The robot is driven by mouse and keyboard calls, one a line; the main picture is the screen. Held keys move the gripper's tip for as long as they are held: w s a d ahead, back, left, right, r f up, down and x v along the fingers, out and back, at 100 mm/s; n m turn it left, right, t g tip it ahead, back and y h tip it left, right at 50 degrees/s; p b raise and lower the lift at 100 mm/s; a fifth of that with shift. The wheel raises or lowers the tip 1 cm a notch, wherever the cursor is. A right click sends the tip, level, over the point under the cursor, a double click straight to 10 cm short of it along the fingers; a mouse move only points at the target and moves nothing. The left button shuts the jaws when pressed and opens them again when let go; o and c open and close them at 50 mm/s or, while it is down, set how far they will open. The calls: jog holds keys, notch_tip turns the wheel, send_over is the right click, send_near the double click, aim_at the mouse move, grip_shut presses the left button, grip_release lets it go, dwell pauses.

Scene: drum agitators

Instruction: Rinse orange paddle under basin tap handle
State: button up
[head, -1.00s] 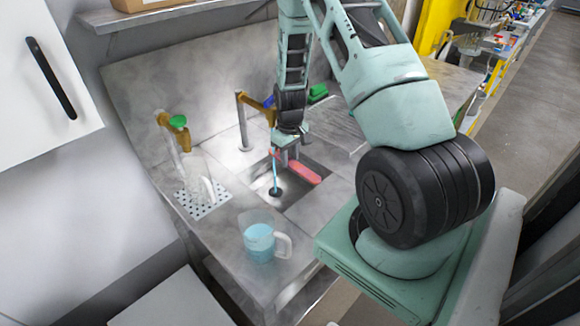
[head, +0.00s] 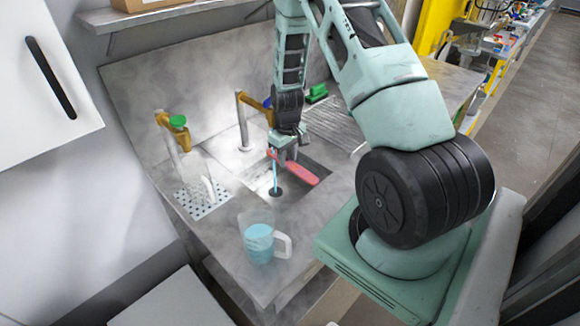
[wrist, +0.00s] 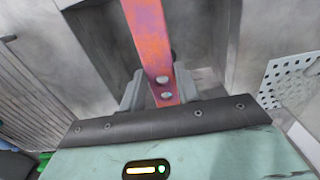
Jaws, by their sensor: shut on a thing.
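My gripper (head: 286,157) is shut on one end of the orange-red paddle (head: 303,172). It holds the paddle over the sunken basin (head: 314,160), clear of its floor. In the wrist view the paddle (wrist: 150,35) runs away from between the fingers (wrist: 160,90), with two round studs near the grip. A thin blue water stream (head: 274,178) falls to the dark drain (head: 275,191); the paddle's left end meets or overlaps it in the head view. The basin tap (head: 252,102) is brass on a grey post, its blue handle (head: 267,102) partly hidden by my arm.
A second tap with a green handle (head: 178,121) stands at left, above a clear jug on a perforated plate (head: 203,208). A jug of blue liquid (head: 259,243) stands on the front counter. A green block (head: 317,92) lies behind my arm.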

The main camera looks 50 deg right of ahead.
aim_at(302, 172)
jog(key=shift+s+d, duration=0.1)
jog(key=shift+d, duration=0.3)
jog(key=shift+a, duration=0.15)
jog(key=shift+a, duration=0.45)
jog(key=shift+s+a, duration=0.35)
jog(key=shift+s, duration=0.9)
jog(key=shift+s+a, duration=0.3)
jog(key=shift+s, duration=0.9)
jog(key=shift+s+a, duration=0.35)
jog(key=shift+s, duration=0.9)
jog(key=s+a+r+p, duration=0.1)
jog(key=s+r+p, duration=0.1)
jog(key=s+r, duration=0.2)
jog(key=shift+s+a, duration=0.15)
jog(key=shift+s, duration=0.3)
